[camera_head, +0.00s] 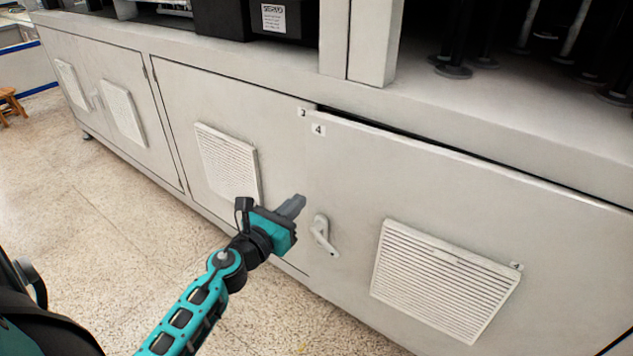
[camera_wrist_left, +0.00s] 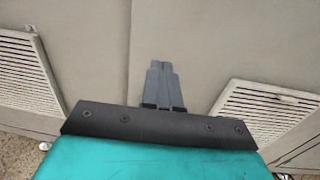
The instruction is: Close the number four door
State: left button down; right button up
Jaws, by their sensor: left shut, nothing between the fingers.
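The number four door (camera_head: 360,180) is a pale grey cabinet panel with a "4" label (camera_head: 318,130) at its upper left corner. A dark gap shows along its top edge, so it stands slightly ajar. Its handle (camera_head: 322,234) is near its left edge, and a louvred vent (camera_head: 440,280) is to the right. My left gripper (camera_head: 298,203) is shut and empty, just left of the handle, near the seam with the number three door (camera_head: 270,130). In the left wrist view the shut fingers (camera_wrist_left: 161,75) point at the panels. I cannot tell whether they touch. My right gripper is not in view.
The cabinet runs left with more vented doors (camera_head: 123,112). A ledge (camera_head: 500,120) overhangs the door. A black box (camera_head: 283,20) and dark posts (camera_head: 453,70) stand above. A small wooden stool (camera_head: 10,100) is at far left. The speckled floor (camera_head: 90,230) in front is clear.

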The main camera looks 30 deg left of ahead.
aim_at(324, 177)
pick_arm(q)
jog(key=w, duration=0.8)
jog(key=shift+w, duration=0.25)
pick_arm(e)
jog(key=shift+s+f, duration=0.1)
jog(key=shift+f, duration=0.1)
